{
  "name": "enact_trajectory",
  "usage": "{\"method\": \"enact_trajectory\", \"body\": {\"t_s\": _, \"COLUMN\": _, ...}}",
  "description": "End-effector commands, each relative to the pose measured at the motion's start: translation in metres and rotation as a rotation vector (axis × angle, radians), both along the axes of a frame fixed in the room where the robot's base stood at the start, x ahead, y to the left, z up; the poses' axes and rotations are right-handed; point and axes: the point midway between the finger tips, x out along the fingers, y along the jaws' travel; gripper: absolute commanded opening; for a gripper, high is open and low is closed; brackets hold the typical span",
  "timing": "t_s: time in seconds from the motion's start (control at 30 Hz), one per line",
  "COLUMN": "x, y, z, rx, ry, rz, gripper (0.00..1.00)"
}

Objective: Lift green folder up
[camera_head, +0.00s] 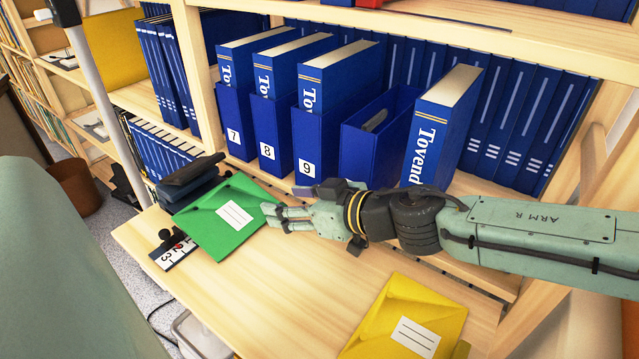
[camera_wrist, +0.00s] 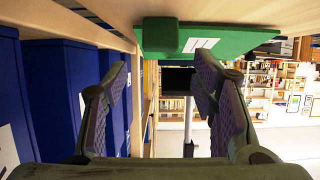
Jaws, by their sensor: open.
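The green folder (camera_head: 210,238) lies flat on the wooden table at the left, with a white label on its cover. In the wrist view the folder (camera_wrist: 240,38) shows at the top, beyond my fingers. My gripper (camera_head: 276,218) is open and empty. Its fingertips are at the folder's right edge in the head view; I cannot tell whether they touch it. In the wrist view my gripper (camera_wrist: 162,66) has its two fingers well apart, with nothing between them.
A yellow folder (camera_head: 385,312) lies on the table (camera_head: 262,305) at the front right. Dark objects (camera_head: 192,175) lie at the green folder's far edge, and a numbered clip tag (camera_head: 174,252) at its left. Blue numbered binders (camera_head: 265,133) stand behind my gripper. The table's front middle is clear.

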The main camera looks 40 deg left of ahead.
Motion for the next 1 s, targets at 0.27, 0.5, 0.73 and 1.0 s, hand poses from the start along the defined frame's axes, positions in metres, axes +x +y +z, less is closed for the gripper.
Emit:
{"method": "enact_trajectory", "body": {"t_s": 0.27, "x": 0.008, "y": -0.049, "z": 0.02, "rx": -0.001, "ry": -0.002, "rz": -0.008, "gripper": 0.53}}
{"method": "enact_trajectory", "body": {"t_s": 0.5, "x": 0.011, "y": -0.079, "z": 0.033, "rx": 0.0, "ry": 0.0, "rz": -0.004, "gripper": 0.53}}
{"method": "enact_trajectory", "body": {"t_s": 0.73, "x": 0.011, "y": -0.089, "z": 0.037, "rx": -0.001, "ry": 0.0, "rz": -0.001, "gripper": 0.53}}
{"method": "enact_trajectory", "body": {"t_s": 1.0, "x": 0.011, "y": -0.089, "z": 0.037, "rx": -0.001, "ry": 0.001, "rz": 0.0, "gripper": 0.53}}
